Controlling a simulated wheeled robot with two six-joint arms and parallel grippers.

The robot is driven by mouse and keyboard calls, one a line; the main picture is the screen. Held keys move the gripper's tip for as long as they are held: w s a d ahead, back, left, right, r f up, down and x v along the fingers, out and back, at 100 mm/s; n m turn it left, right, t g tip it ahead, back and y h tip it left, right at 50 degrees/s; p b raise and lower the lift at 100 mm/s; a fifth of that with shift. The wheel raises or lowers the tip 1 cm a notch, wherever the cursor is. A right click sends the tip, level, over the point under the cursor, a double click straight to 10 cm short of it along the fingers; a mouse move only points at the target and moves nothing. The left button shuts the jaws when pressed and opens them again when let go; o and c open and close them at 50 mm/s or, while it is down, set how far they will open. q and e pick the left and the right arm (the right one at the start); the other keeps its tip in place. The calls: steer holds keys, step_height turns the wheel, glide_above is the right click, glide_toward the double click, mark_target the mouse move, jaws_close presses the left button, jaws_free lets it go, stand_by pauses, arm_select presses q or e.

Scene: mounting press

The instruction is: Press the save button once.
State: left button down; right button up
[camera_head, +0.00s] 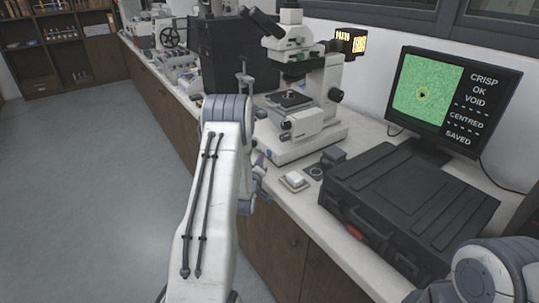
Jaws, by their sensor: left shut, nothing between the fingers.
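A small white block with a raised top (295,181), which looks like the save button, sits on the bench near its front edge, right of my left gripper. My left gripper (259,164) is partly hidden behind my own forearm and wrist; it is shut and empty, apart from the white block. The monitor (455,95) shows a green speckled picture with a ringed dark spot, and the words CRISP, OK, VOID, CENTRED and SAVED. My right arm shows at the lower right corner, but its gripper is out of the picture.
A white microscope (305,110) stands behind the block. A small dark piece with a round mark (316,172) lies right of it. A large black case (410,205) fills the bench in front of the monitor. The floor (90,180) at left is clear.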

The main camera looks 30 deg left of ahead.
arm_select(q)
steer(key=shift+s+a+f, duration=0.1)
steer(key=shift+s+a, duration=0.15)
steer(key=shift+s, duration=0.35)
steer(key=shift+s+a+r, duration=0.1)
steer(key=shift+s+a, duration=0.2)
steer(key=shift+s, duration=0.35)
steer(key=shift+s+a+f, duration=0.1)
steer(key=shift+s+a, duration=0.15)
steer(key=shift+s, duration=0.35)
